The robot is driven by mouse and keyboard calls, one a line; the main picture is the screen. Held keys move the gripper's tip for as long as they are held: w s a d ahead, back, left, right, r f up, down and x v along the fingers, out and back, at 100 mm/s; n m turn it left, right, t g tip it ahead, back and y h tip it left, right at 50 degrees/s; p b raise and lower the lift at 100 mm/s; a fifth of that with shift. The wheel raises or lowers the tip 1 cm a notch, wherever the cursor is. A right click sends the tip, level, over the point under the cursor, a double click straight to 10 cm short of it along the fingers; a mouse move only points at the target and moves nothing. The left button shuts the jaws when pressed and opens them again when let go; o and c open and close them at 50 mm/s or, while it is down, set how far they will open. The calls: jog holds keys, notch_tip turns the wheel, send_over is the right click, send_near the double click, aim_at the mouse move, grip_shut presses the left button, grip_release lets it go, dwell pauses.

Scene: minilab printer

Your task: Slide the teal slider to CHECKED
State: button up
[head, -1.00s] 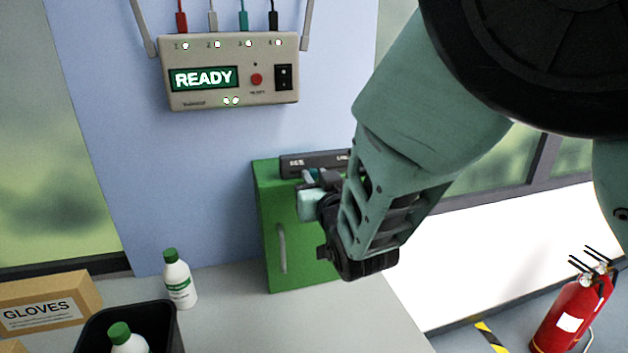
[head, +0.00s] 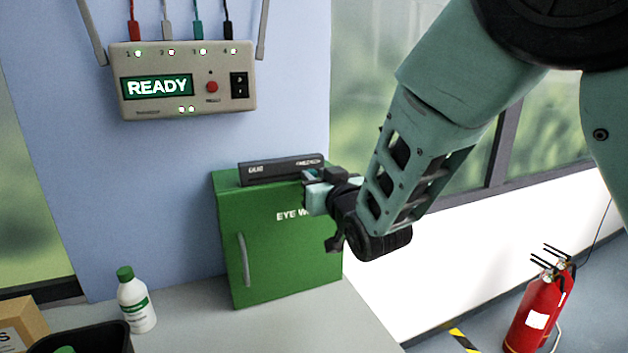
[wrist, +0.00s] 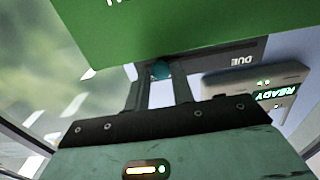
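The slider track (head: 270,171) is a dark bar on top of the green cabinet. DUE is printed at its left end and the CHECKED label (head: 310,162) at its right end. My gripper (head: 316,174) is at the right end of the track, just below and in front of CHECKED. In the wrist view the teal slider (wrist: 160,70) is a round knob between the two fingertips, which look closed against its sides. In the head view the knob is hidden by my gripper, so its exact distance from the track's end cannot be told.
The green eye wash cabinet (head: 277,245) stands below the track on a grey counter (head: 215,325). A READY device (head: 185,80) hangs on the blue wall panel. A white bottle (head: 136,302) is at left; fire extinguishers (head: 538,312) stand on the floor at right.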

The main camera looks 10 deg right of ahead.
jog(key=shift+o, duration=1.4)
jog(key=shift+d, duration=0.3)
jog(key=shift+a, duration=0.1)
jog(key=shift+s, duration=0.15)
jog(key=b+v, duration=0.5)
jog(key=v, duration=0.6)
jog(key=shift+s+f+b, duration=0.25)
jog(key=shift+s+b, duration=0.05)
jog(key=shift+s, duration=0.05)
jog(key=b+v, duration=0.1)
jog(key=b, duration=0.1)
jog(key=b+v, duration=0.2)
jog(key=b, duration=0.1)
jog(key=b+v, duration=0.2)
jog(key=shift+s+r+b, duration=0.15)
jog(key=shift+r+b, duration=0.15)
